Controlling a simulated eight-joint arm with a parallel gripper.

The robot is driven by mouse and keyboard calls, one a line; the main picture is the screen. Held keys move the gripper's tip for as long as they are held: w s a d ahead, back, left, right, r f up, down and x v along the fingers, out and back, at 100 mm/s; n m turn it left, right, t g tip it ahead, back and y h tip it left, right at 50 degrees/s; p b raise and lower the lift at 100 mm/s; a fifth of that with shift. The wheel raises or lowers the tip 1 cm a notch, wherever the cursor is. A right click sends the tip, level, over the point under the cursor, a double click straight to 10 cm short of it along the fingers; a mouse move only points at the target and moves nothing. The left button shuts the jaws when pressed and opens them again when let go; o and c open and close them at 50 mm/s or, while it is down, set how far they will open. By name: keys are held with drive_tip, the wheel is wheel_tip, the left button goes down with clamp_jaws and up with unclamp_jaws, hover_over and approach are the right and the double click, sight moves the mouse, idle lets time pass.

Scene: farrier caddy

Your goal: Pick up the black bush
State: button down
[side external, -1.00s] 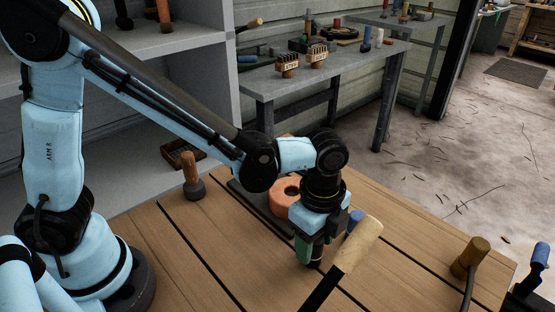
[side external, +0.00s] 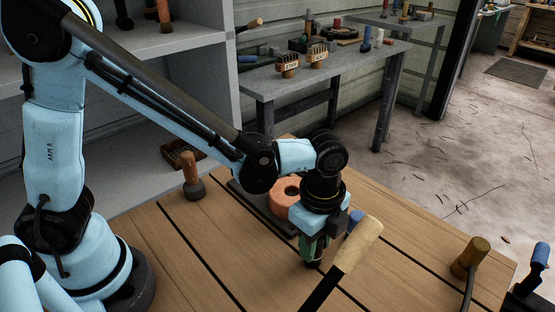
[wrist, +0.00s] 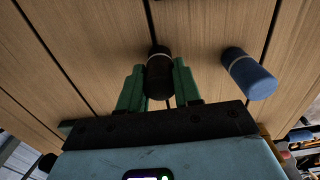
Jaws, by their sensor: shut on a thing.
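The black bush (wrist: 158,75) is a short dark cylinder with a pale band near its far end. In the wrist view it sits between the two green fingers of my gripper (wrist: 158,88), which is shut on it. In the side view my gripper (side external: 312,248) points down close above the wooden table, and the dark end of the black bush (side external: 314,264) shows just below the fingers. I cannot tell whether the bush touches the table.
A blue bush (wrist: 250,74) with a pale band lies to the right of the black one. An orange ring-shaped piece (side external: 285,198) is behind my gripper. A tan-handled tool (side external: 357,245) stands close in front. Another handled tool (side external: 470,256) is at the table's right.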

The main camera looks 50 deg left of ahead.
drive_tip(key=shift+r, duration=1.1)
drive_tip(key=shift+r, duration=2.4)
